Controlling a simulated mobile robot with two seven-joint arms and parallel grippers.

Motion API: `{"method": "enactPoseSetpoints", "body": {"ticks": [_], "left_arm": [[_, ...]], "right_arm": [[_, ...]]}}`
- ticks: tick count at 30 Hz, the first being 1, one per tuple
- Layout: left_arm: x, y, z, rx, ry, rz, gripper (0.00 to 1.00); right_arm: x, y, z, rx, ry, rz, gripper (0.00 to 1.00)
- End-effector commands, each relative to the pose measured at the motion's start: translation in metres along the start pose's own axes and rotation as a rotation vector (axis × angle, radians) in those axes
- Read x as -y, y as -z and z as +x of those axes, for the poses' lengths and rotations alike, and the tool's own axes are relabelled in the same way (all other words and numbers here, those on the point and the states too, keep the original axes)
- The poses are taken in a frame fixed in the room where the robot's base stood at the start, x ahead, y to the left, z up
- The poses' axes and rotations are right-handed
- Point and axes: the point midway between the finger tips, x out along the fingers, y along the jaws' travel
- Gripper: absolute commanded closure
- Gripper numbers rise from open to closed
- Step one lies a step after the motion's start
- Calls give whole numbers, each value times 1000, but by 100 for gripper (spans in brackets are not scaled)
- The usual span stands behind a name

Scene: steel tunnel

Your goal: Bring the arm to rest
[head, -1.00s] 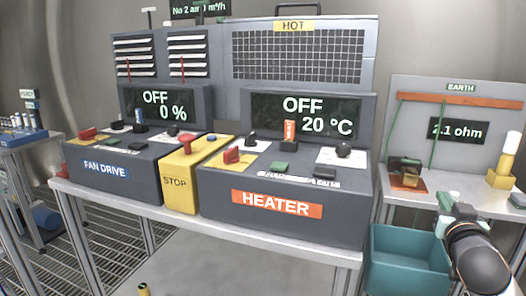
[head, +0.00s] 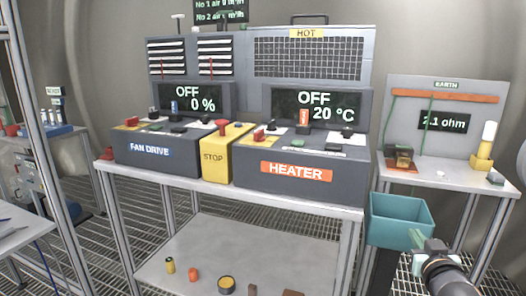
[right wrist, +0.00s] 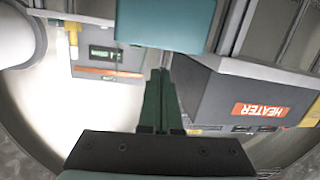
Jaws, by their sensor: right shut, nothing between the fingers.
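My right arm comes in at the lower right of the head view, with its gripper (head: 418,238) beside the front of a teal bin (head: 398,228). In the right wrist view the green fingers (right wrist: 160,76) are together with nothing between them, and they point toward the teal bin (right wrist: 165,22). Whether they touch the bin is hard to tell. My left arm and gripper are not in view.
A steel bench (head: 230,196) carries the fan drive box (head: 150,152), yellow stop box (head: 215,158) and heater box (head: 300,172). Small items lie on its lower shelf (head: 210,245). An earth panel (head: 445,115) stands on the right table. A metal post (head: 35,130) stands at left.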

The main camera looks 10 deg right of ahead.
Motion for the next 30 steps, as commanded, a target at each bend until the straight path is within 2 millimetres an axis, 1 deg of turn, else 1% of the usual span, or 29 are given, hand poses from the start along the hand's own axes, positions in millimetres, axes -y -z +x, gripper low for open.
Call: {"method": "enactPoseSetpoints", "body": {"ticks": [1, 2, 3, 5, 6, 8, 9, 11, 12, 14, 15, 17, 18, 20, 21, 22, 23, 24, 28, 30], "left_arm": [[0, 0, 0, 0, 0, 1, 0], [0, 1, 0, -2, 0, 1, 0], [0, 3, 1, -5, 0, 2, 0], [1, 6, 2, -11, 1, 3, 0], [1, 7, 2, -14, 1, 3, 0], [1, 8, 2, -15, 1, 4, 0], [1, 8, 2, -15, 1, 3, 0], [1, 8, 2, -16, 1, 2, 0], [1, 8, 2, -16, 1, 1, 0], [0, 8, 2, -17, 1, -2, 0], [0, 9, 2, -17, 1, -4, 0], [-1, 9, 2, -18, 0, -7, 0], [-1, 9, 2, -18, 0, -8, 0], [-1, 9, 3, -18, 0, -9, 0], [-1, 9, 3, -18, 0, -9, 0], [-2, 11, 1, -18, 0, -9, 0], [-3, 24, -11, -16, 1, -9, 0], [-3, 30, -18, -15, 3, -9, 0], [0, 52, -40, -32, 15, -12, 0], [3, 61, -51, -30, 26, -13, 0]], "right_arm": [[18, -35, -5, 59, 46, -26, 100], [29, -54, -9, 89, 74, -42, 100], [43, -79, -16, 127, 113, -64, 100], [64, -117, -30, 186, 174, -92, 100], [78, -142, -41, 225, 215, -109, 100], [99, -179, -62, 280, 278, -128, 100], [112, -201, -78, 315, 320, -139, 100], [132, -233, -103, 363, 380, -150, 100], [144, -251, -121, 392, 420, -153, 100], [161, -276, -149, 433, 475, -156, 100], [171, -290, -167, 457, 508, -155, 100], [186, -309, -195, 491, 555, -150, 100], [195, -320, -213, 511, 585, -145, 100], [208, -334, -241, 540, 626, -136, 100], [216, -342, -260, 559, 652, -126, 100], [221, -345, -273, 569, 668, -119, 100], [215, -324, -267, 555, 657, -129, 100], [212, -315, -266, 553, 651, -130, 100], [203, -292, -270, 555, 635, -129, 100], [198, -278, -272, 554, 626, -128, 100]]}}
